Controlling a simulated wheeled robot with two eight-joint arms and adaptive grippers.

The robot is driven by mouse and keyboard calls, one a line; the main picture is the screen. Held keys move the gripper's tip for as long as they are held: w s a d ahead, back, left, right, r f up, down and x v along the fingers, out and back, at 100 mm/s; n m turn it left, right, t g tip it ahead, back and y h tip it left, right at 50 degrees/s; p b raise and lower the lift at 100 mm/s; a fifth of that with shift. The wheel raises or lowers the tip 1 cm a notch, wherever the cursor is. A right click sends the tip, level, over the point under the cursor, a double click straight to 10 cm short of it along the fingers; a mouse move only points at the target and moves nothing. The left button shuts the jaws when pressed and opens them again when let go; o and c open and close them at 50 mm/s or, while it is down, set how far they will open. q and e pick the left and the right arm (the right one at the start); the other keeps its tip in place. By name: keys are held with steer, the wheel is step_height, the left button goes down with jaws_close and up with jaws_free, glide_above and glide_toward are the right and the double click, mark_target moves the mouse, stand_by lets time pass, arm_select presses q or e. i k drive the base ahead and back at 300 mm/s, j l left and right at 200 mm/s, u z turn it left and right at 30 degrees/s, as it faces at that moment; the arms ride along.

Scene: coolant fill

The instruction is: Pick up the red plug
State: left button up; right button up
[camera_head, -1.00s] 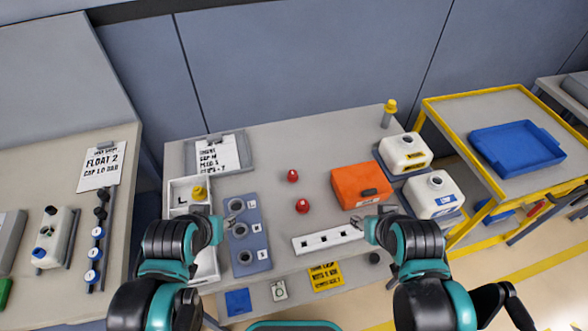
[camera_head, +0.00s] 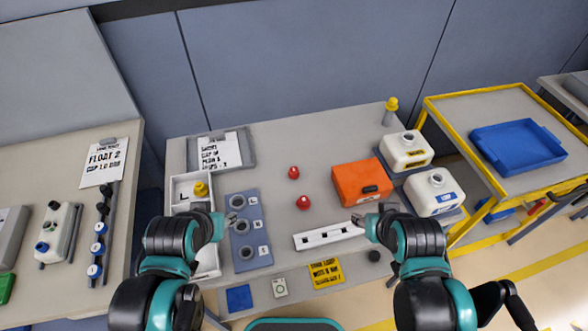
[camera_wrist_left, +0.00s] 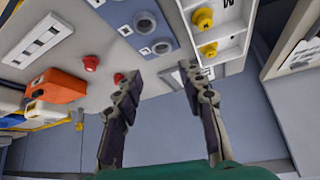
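Two red plugs stand on the middle of the bench in the head view: a farther, smaller-looking one (camera_head: 293,172) and a nearer one (camera_head: 303,203). Two red pieces also show in the left wrist view, a larger-looking one (camera_wrist_left: 91,62) and one beside a finger (camera_wrist_left: 118,78). My left gripper (camera_head: 231,218) is over the grey-blue socket block, left of the plugs. In the left wrist view its fingers (camera_wrist_left: 158,85) are wide apart with nothing between them. My right gripper (camera_head: 358,219) is right of the plugs, near the white strip; its finger opening is too small to judge.
The blue-grey block (camera_head: 258,205) has several round sockets. A white tray (camera_head: 178,190) holds a yellow cap (camera_head: 201,189). An orange box (camera_head: 361,183) and white canisters (camera_head: 404,150) stand right of the plugs. A white slotted strip (camera_head: 328,234) lies in front. Bench around the plugs is clear.

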mark_target(293, 174)
steer(key=i+l+u, duration=0.15)
steer(key=l, duration=0.2)
steer(key=i+l+u, duration=0.15)
steer(key=l, duration=0.2)
steer(key=i+l+u, duration=0.1)
steer(key=l, duration=0.25)
steer(key=i+l+u, duration=0.15)
steer(key=l, duration=0.25)
